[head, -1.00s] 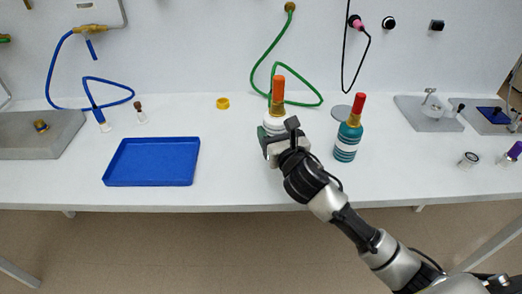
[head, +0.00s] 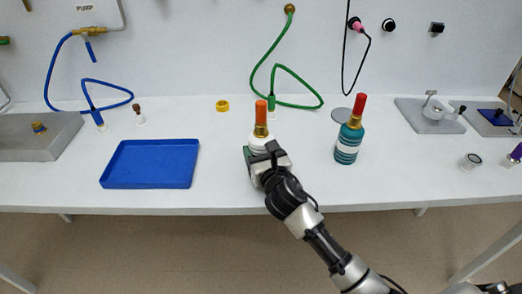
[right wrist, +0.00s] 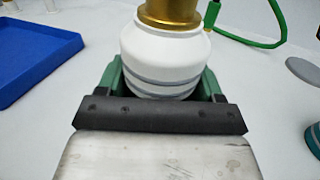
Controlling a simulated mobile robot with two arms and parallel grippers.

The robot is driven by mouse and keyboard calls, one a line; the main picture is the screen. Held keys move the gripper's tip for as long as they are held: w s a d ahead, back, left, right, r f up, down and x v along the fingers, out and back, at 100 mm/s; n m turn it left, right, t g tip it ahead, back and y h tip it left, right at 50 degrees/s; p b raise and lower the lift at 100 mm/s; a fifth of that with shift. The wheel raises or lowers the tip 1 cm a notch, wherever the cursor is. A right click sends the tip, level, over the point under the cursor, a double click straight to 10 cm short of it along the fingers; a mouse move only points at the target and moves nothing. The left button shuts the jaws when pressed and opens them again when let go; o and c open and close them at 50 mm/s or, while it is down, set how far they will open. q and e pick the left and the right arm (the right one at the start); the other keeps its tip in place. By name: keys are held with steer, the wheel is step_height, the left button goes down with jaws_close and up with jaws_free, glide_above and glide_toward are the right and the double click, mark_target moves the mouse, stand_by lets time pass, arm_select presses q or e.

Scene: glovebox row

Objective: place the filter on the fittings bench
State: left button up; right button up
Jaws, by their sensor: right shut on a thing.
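The filter, taken to be the white canister (head: 261,142) with grey bands, a gold neck and an orange top, stands upright in my right gripper (head: 262,158). The gripper is shut around its lower body; in the right wrist view the green-backed fingers (right wrist: 160,88) flank the white body (right wrist: 165,55). Its base is hidden, so I cannot tell whether it touches the surface. The long white bench (head: 225,185) lies beneath it. My left gripper is not in view.
A teal canister (head: 347,146) with a red top stands to the right. An empty blue tray (head: 150,165) lies to the left. A green hose (head: 262,62) hangs to the bench behind. A yellow ring (head: 222,105) lies farther back. The bench front between tray and gripper is clear.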

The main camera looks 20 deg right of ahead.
steer(key=o, duration=1)
steer(key=shift+o, duration=0.2)
steer(key=shift+r, duration=0.2)
steer(key=s, duration=1.2)
steer(key=shift+d+f, duration=0.1)
steer(key=shift+d, duration=0.1)
